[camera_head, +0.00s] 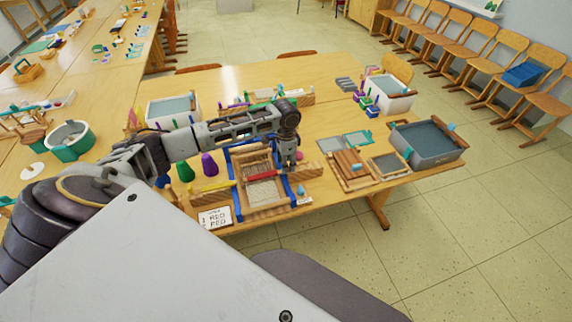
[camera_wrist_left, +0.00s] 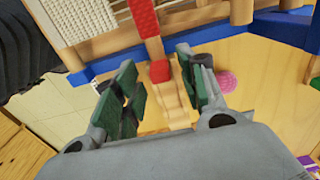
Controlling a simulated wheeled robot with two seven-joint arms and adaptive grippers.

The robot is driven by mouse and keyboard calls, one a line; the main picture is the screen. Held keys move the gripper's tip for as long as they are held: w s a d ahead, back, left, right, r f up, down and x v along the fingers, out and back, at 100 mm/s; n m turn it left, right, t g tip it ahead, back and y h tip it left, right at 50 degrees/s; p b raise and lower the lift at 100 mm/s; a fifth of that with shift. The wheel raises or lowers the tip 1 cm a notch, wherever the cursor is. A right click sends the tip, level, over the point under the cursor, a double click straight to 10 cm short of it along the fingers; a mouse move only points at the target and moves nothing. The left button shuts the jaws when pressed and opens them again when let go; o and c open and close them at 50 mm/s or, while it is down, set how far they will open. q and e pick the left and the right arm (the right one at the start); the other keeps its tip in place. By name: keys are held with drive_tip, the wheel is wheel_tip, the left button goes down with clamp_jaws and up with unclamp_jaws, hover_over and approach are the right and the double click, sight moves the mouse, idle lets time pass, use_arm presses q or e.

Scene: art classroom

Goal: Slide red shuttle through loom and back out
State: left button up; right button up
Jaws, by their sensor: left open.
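The loom (camera_head: 237,200) is a wooden frame with blue bars and pale threads, standing on the table. The red shuttle (camera_head: 262,174) lies across its threads, and its red end points toward my left gripper (camera_head: 291,165). In the left wrist view the red shuttle (camera_wrist_left: 145,18) runs out over the loom's wooden bar (camera_wrist_left: 190,19). A red block-like end shows between the two green-padded fingers of my left gripper (camera_wrist_left: 160,80). The fingers are apart, with gaps on both sides of it. The shuttle's far end is hidden in the head view. My right gripper is not seen.
A stepped wooden piece (camera_wrist_left: 177,112) lies below the fingers. A pink ball (camera_wrist_left: 225,83) is right of them. In the head view, a white card (camera_head: 215,218) lies before the loom, and wooden frames (camera_head: 350,168) and a grey tub (camera_head: 428,143) are to the right.

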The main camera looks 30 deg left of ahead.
use_arm(q)
drive_tip(key=shift+f, duration=0.7)
clamp_jaws()
